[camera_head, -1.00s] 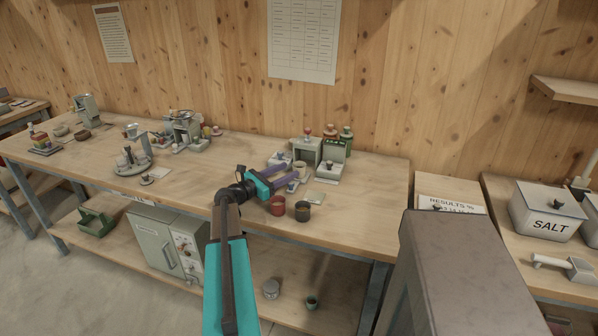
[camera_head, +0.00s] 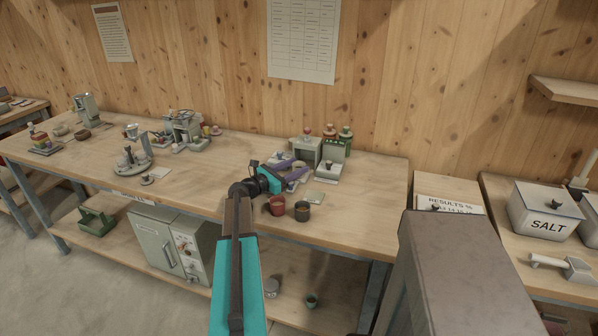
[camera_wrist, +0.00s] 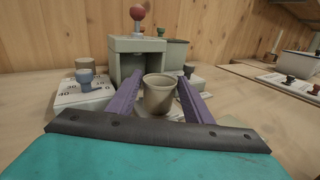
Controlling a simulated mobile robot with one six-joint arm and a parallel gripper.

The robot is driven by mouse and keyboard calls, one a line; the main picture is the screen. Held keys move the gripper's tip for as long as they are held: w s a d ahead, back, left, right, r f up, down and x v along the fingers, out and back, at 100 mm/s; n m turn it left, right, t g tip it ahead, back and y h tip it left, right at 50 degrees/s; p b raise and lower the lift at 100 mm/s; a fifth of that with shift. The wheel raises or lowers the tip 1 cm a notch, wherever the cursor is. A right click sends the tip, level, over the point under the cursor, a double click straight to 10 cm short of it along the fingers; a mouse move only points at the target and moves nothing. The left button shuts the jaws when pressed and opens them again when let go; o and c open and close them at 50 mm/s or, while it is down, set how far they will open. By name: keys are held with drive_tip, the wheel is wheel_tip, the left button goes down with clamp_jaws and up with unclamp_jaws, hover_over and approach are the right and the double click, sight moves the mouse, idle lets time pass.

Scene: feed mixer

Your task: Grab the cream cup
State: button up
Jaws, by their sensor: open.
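The cream cup (camera_wrist: 158,95) stands upright between the two purple fingers of my gripper (camera_wrist: 159,84) in the wrist view. My gripper is open, with one finger on each side of the cup. A narrow gap seems to show on either side; I cannot tell whether either finger touches it. In the head view my gripper (camera_head: 298,171) reaches low over the bench in front of the grey boxes, and its fingers largely hide the cup there.
A red cup (camera_head: 277,206) and a dark cup (camera_head: 302,211) stand near the bench's front edge, close to my gripper. A grey box with a red knob (camera_wrist: 137,48) is behind the cream cup.

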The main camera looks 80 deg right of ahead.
drive_tip(key=c, duration=0.7)
drive_tip(key=shift+r, duration=0.1)
drive_tip(key=shift+r+b, duration=0.35)
drive_tip(key=shift+r, duration=1.25)
drive_tip(key=w+a+b, duration=0.1)
drive_tip(key=a, duration=0.4)
drive_tip(key=w+a+r+b, duration=0.1)
drive_tip(key=a, duration=0.4)
drive_tip(key=w+a, duration=0.1)
drive_tip(key=a, duration=0.4)
drive_tip(key=shift+w+a+r+b, duration=0.2)
drive_tip(key=shift+a+r+b, duration=0.1)
drive_tip(key=shift+a+b, duration=0.1)
drive_tip(key=shift+d, duration=0.1)
